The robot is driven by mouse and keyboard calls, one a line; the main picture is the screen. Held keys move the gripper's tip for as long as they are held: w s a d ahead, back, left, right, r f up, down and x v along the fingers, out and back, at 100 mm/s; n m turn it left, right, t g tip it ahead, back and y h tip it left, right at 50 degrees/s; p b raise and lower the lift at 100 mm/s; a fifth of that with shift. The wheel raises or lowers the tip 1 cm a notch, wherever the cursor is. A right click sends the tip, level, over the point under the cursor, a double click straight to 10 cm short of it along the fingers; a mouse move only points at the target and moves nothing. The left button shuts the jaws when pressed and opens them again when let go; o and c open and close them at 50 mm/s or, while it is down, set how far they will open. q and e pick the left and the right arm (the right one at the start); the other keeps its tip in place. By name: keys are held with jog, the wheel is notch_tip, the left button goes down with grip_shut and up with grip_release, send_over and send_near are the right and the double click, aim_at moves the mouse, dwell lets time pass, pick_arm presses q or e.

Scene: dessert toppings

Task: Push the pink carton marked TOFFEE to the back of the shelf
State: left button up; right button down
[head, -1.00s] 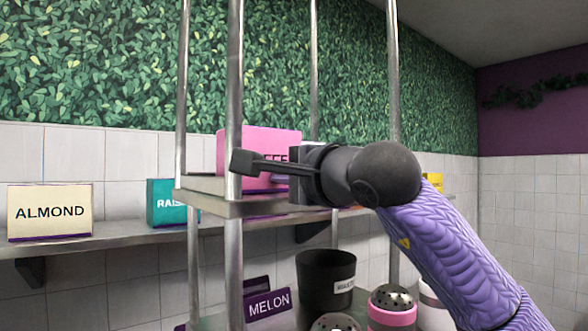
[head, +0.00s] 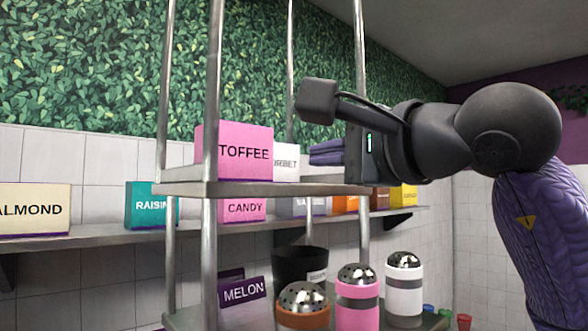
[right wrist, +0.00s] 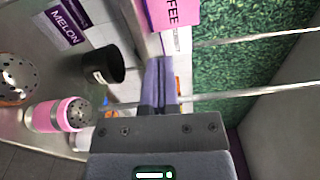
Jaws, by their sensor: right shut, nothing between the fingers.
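The pink carton marked TOFFEE (head: 245,152) stands upright on the upper shelf (head: 290,188) of a metal rack, behind the near post. Its label faces me, and the post covers a strip of it. Part of it shows at the top of the right wrist view (right wrist: 172,12). My right gripper (head: 318,100) is shut and empty. My left gripper is in neither view.
Metal posts (head: 213,250) stand at the rack's corners. A pink CANDY carton (head: 243,209) is below. Shakers (head: 357,295) and a black pot (head: 297,266) stand lower down.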

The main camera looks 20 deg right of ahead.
jog(key=r+m+p, duration=0.2)
jog(key=m+p, duration=0.1)
jog(key=m, duration=0.9)
jog(key=m+p, duration=0.5)
jog(key=p, duration=0.4)
send_near(246, 155)
jog(key=shift+h, duration=0.3)
jog(key=x, duration=0.7)
jog(key=shift+a+r, duration=0.15)
jog(key=shift+r, duration=0.05)
jog(key=shift+w+a+f, duration=0.1)
jog(key=shift+w+f, duration=0.05)
jog(key=shift+w, duration=0.05)
